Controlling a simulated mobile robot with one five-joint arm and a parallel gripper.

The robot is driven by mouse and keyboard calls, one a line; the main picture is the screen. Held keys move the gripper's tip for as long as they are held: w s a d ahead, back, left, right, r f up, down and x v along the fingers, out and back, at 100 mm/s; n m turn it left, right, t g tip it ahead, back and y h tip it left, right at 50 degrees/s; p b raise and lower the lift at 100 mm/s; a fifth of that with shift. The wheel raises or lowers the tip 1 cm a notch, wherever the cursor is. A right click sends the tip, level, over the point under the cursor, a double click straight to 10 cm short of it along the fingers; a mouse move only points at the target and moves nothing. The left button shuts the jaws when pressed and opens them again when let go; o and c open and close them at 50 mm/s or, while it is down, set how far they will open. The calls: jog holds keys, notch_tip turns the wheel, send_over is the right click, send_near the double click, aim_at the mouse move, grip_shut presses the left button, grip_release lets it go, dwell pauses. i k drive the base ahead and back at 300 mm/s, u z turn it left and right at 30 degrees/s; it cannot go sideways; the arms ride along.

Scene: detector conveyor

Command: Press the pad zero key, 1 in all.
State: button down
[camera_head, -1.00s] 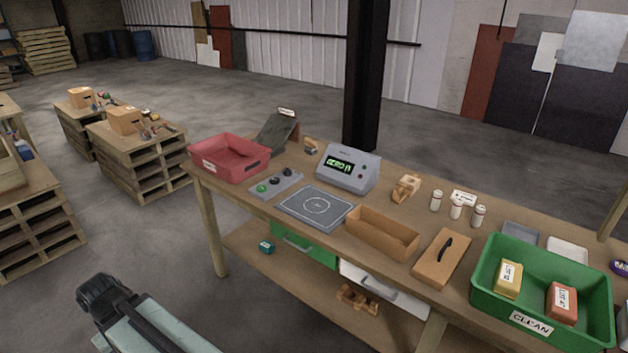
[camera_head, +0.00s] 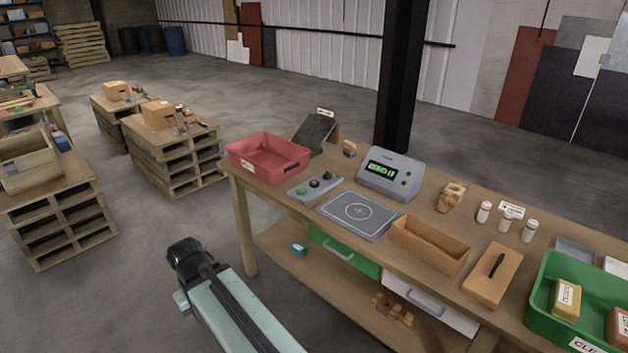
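A small grey key panel (camera_head: 315,187) lies on the workbench between the red bin and the flat pad. It carries a green key (camera_head: 302,191) and two dark round keys (camera_head: 320,182); any labels are too small to read, so I cannot tell which is the zero key. The dark grey pad (camera_head: 345,226) with a circle and cross is bare. Behind it a grey display unit (camera_head: 401,170) shows green text that seems to read ZERO plus an unclear character. My arm is at the lower left, off the bench's front; no gripper fingers show.
A red bin (camera_head: 268,156) stands left of the keys. An open brown tray (camera_head: 430,246), a lidded wooden box (camera_head: 492,273), white bottles (camera_head: 505,221) and a green bin (camera_head: 546,292) are to the right. A black post (camera_head: 401,75) rises behind.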

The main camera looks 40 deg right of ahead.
aim_at(313, 183)
jog(key=i, duration=1.45)
jog(key=u, duration=0.1)
